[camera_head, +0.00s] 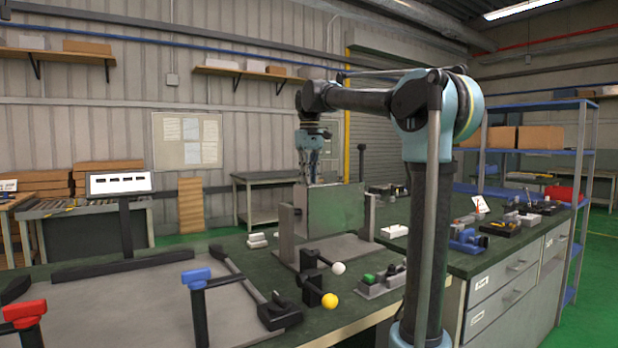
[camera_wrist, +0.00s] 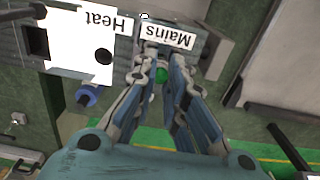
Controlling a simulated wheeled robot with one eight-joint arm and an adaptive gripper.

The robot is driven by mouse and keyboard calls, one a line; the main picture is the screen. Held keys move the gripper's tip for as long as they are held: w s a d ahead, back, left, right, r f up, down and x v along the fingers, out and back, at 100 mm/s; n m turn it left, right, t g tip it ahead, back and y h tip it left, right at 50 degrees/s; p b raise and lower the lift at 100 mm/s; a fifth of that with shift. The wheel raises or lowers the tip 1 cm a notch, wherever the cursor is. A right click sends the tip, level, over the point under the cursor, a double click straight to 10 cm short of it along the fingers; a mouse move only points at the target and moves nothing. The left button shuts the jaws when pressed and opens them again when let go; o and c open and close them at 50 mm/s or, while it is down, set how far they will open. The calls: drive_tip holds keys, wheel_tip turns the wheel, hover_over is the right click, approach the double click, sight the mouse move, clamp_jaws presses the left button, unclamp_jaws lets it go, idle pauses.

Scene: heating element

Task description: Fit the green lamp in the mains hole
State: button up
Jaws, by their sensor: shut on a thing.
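The green lamp (camera_wrist: 161,74) shows as a small green round part between my fingers in the wrist view. My gripper (camera_wrist: 160,52) is shut on it, with the fingertips close by the "Mains" label (camera_wrist: 166,35). The mains hole is not visible; the fingers cover the area beside the label. In the head view my gripper (camera_head: 310,180) points down at the upper left of an upright grey-green panel (camera_head: 337,212) in a stand on the bench. The lamp cannot be made out there, and I cannot tell whether it touches the panel.
A white plate with a "Heat" label (camera_wrist: 110,22) and a dark round hole (camera_wrist: 103,56) lies left of the fingers. A blue round part (camera_wrist: 86,96) is below it.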

drive_tip(key=o, duration=0.8)
wheel_tip(320, 180, up, 12)
drive_tip(key=shift+f, duration=0.1)
idle(0.6)
